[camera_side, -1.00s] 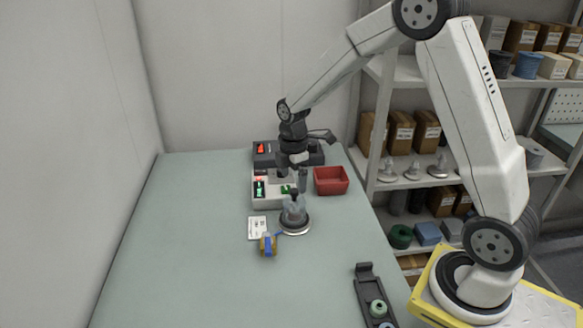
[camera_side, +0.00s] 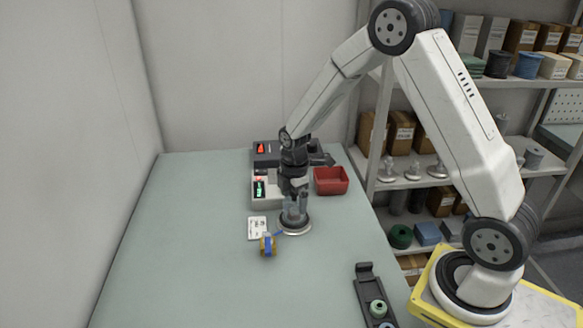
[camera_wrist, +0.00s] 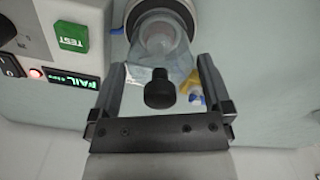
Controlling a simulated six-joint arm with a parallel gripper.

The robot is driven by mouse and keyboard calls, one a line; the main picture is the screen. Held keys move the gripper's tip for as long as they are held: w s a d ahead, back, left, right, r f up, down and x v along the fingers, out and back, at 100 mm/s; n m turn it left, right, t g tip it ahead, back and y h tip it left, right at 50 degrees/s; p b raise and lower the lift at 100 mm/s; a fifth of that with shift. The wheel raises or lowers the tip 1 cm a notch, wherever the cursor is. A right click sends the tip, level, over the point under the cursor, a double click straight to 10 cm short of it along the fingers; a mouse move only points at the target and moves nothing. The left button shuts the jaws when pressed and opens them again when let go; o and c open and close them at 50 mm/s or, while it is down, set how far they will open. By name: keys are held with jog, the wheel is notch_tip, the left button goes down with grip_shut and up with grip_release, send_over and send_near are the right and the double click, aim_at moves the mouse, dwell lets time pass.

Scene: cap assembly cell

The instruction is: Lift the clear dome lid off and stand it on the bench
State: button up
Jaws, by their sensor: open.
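The clear dome lid (camera_wrist: 176,62) has a black knob (camera_wrist: 159,90) on top and sits on a round base with a metallic rim (camera_side: 295,228). Something pale shows through the dome in the wrist view. In the side view my gripper (camera_side: 295,194) is right above the dome and hides most of its top. In the wrist view my gripper (camera_wrist: 160,82) is open, with one finger on each side of the knob. I see a gap between each finger and the knob.
A tester (camera_wrist: 50,45) with a green TEST button and a FAIL display stands close behind the dome. A red bin (camera_side: 331,181) is to the right. The bench front-left is clear.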

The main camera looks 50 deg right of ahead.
jog(key=shift+f, duration=0.6)
jog(key=c, duration=1.1)
jog(key=shift+r, duration=0.15)
jog(key=shift+r, duration=4.85)
jog(key=s+a+f, duration=0.1)
jog(key=s, duration=0.2)
jog(key=s+a+f, duration=0.2)
jog(key=s, duration=0.1)
jog(key=s+a+f, duration=0.1)
jog(key=s+f, duration=0.1)
jog(key=s, duration=0.1)
jog(key=shift+s+a, duration=0.1)
jog(key=shift+a, duration=0.3)
